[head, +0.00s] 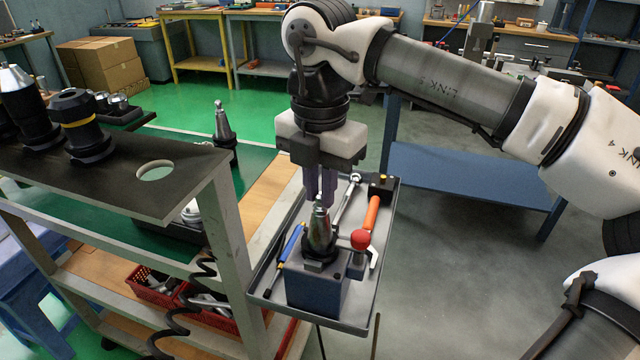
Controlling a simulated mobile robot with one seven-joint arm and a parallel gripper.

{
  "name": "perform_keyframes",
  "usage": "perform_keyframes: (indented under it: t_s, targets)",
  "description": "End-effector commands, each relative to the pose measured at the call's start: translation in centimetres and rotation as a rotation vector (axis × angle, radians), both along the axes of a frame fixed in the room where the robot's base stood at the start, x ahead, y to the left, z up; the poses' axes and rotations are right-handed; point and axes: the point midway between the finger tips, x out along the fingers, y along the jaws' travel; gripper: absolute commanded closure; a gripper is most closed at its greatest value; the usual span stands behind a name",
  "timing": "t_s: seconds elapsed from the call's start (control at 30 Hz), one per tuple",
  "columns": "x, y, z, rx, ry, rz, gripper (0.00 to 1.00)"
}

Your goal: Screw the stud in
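In the head view, a shiny cone-shaped tool holder (320,232) stands upright, narrow end up, in a dark blue holding block (317,290) on a grey tray. A small metal stud (321,203) shows at the top of the cone. My gripper (321,197) points straight down right over the cone, its dark fingers close together at the stud. The fingers partly hide the stud, so I cannot tell whether they touch it or how deep it sits in the cone.
The grey tray (358,328) also bears a red-knobbed lever (361,239), an orange-handled tool (372,213), a blue-handled tool (291,243) and a wrench (347,196). The cart shelf (150,200) with black tool holders stands close at left. Open floor lies to the right.

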Motion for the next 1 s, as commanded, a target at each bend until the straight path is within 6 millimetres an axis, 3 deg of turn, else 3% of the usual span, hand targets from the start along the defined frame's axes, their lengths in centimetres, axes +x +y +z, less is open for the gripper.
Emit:
perform_keyframes:
  t_s: [0.27, 0.63, 1.0]
  targets:
    - [0.03, -0.02, -0.09, -0.001, -0.002, -0.025, 1.00]
    - [0.03, 0.03, 0.02, 0.001, 0.000, -0.492, 1.00]
    - [0.04, 0.03, -0.01, 0.001, 0.000, -0.534, 1.00]
